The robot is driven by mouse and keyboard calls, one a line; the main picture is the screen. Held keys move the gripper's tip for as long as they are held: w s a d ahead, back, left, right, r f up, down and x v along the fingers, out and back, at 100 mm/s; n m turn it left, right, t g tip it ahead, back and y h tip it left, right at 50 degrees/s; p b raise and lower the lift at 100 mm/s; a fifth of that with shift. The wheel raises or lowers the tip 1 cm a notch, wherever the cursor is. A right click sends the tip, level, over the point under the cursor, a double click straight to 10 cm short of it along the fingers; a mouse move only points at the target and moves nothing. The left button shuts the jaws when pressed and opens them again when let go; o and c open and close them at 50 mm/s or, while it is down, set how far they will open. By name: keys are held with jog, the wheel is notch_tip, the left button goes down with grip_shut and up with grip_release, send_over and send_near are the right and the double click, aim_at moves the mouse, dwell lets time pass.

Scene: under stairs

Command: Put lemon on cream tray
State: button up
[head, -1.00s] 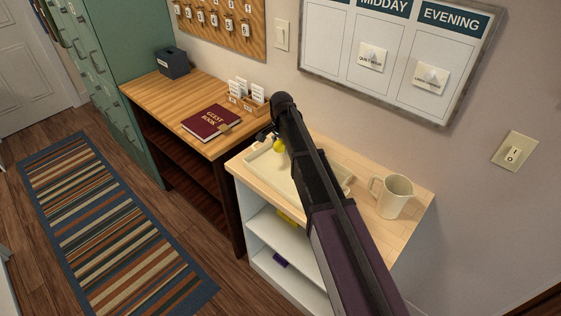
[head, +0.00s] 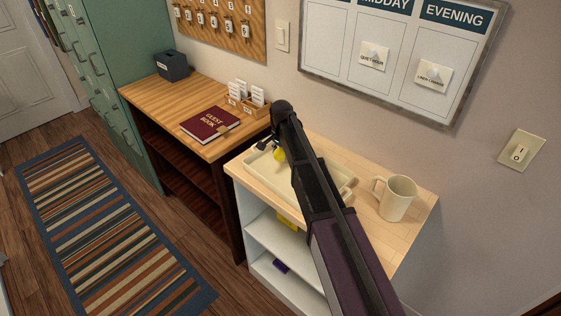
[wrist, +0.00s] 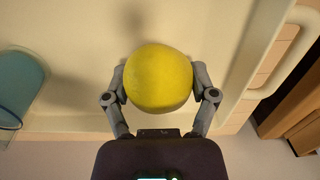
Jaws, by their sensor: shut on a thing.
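The lemon (head: 279,155) is yellow and held by my gripper (head: 272,146), which is mostly hidden behind my arm in the head view. In the wrist view, the two fingers of my gripper (wrist: 159,92) are shut on opposite sides of the lemon (wrist: 158,78). The cream tray (head: 256,172) lies on the light wooden top of the white shelf unit, partly covered by my arm. In the wrist view, the tray (wrist: 215,30) fills the area behind the lemon, and a soft shadow falls on it. The lemon appears to be over the tray; the exact gap cannot be told.
A cream mug (head: 396,197) stands right of the tray. A teal cup-like thing (wrist: 18,88) shows at the left of the wrist view. The wooden desk to the left holds a guest book (head: 210,123) and a card holder (head: 246,98). The wall stands close behind.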

jog(key=shift+f+b, duration=0.5)
jog(key=shift+f, duration=0.3)
jog(key=shift+f, duration=0.2)
jog(key=o, duration=1.2)
jog(key=shift+c, duration=0.2)
jog(key=shift+r, duration=0.15)
notch_tip(320, 180, up, 12)
jog(key=p, duration=1.2)
jog(key=shift+r, duration=0.1)
jog(key=shift+s+d, duration=0.1)
